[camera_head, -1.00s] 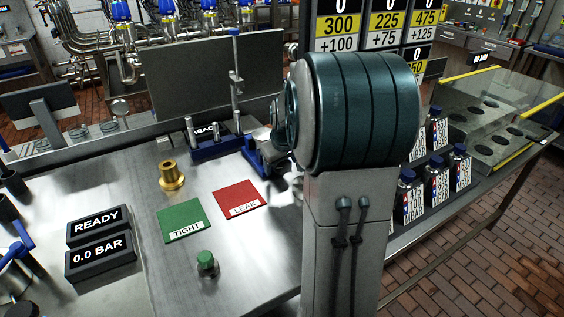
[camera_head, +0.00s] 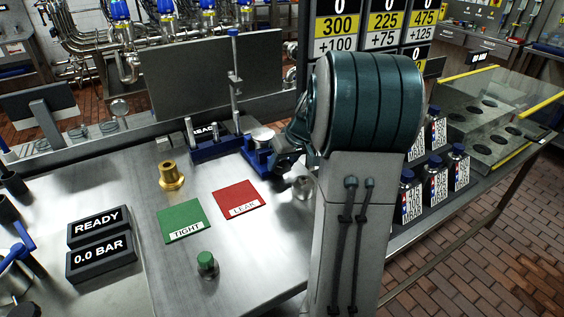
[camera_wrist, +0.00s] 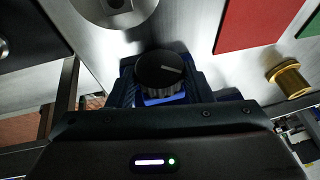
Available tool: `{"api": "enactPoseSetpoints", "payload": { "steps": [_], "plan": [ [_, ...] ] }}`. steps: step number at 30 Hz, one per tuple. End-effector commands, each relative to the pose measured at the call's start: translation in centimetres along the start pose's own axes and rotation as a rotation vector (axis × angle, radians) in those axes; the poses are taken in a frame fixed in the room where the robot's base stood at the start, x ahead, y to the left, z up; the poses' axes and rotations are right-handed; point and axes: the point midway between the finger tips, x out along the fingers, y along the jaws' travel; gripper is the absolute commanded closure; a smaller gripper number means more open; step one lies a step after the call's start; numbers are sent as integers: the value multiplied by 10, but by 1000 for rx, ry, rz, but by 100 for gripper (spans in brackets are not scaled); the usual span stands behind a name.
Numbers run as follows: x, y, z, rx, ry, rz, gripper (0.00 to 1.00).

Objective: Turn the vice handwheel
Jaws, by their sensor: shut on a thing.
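The blue vice (camera_head: 257,157) stands on the steel bench, beyond the red LEAK mat. Its handwheel shows in the wrist view as a round black knob (camera_wrist: 162,70) with a pale line on its face. My gripper (camera_head: 287,162) is at the right end of the vice, partly hidden by my arm in the head view. In the wrist view the dark body of my gripper fills the bottom, and it is shut on the handwheel. The handwheel cannot be made out in the head view.
The red LEAK mat (camera_head: 236,199) and green TIGHT mat (camera_head: 182,220) lie in front of the vice. A brass fitting (camera_head: 171,176) and a green-topped button (camera_head: 206,263) stand nearby. Several labelled bottles (camera_head: 458,168) stand at right. A grey panel (camera_head: 215,82) rises behind.

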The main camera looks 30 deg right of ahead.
Motion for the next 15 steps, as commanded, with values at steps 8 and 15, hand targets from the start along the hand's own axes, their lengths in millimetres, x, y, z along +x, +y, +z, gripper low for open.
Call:
{"api": "enactPoseSetpoints", "payload": {
  "steps": [8, 15],
  "plan": [
    [2, 5, 0, 77, 2, -181, 77],
    [1, 6, 0, 115, 2, -277, 77]
  ]
}}
